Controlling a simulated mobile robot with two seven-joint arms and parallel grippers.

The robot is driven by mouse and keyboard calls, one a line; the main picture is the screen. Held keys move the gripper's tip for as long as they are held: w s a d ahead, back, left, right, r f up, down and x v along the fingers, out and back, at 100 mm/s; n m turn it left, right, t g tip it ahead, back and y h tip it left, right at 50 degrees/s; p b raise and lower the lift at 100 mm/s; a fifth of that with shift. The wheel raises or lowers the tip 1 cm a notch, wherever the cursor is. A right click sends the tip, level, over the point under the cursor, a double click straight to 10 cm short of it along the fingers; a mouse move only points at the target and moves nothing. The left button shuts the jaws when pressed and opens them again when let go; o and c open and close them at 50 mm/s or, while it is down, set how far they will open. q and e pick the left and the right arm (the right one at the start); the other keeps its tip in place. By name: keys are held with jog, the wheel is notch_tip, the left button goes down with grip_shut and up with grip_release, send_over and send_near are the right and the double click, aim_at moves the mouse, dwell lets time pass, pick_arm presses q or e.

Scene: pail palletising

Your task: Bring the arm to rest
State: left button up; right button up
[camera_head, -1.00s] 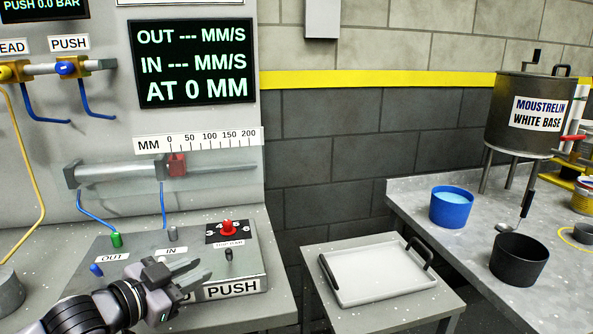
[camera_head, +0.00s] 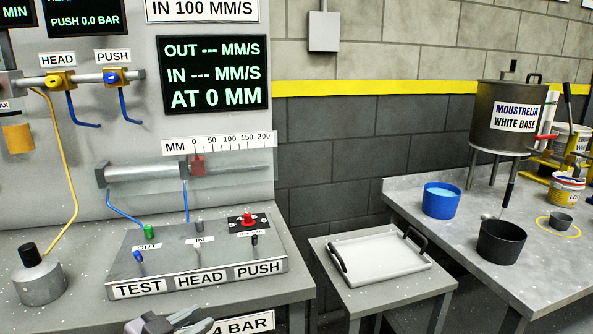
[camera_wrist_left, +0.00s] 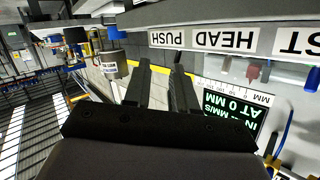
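My left gripper (camera_head: 178,322) shows at the bottom edge of the head view, in front of the control box (camera_head: 195,262) and below its TEST, HEAD and PUSH labels. Most of the left arm is out of frame. In the left wrist view the two dark fingers (camera_wrist_left: 162,85) stand apart with a gap between them and nothing held. They are clear of the control box, whose labels (camera_wrist_left: 235,40) show upside down there. My right gripper is in neither view.
A white tray (camera_head: 385,268) with black handles lies on a small table to the right. A bench (camera_head: 545,285) beyond holds a blue container (camera_head: 441,201), a black pot (camera_head: 501,242) and a labelled tank (camera_head: 513,117). The display (camera_head: 213,75) reads AT 0 MM.

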pick_arm(q)
jog(key=s+a+f+n+g+y+p, duration=0.2)
jog(key=s+f+n+y, duration=0.3)
jog(key=s+f, duration=1.4)
jog(key=shift+s+a+n+y+p, duration=0.25)
jog(key=shift+s+n+p, duration=0.25)
jog(key=shift+s+n, duration=0.5)
jog(key=shift+s, duration=0.1)
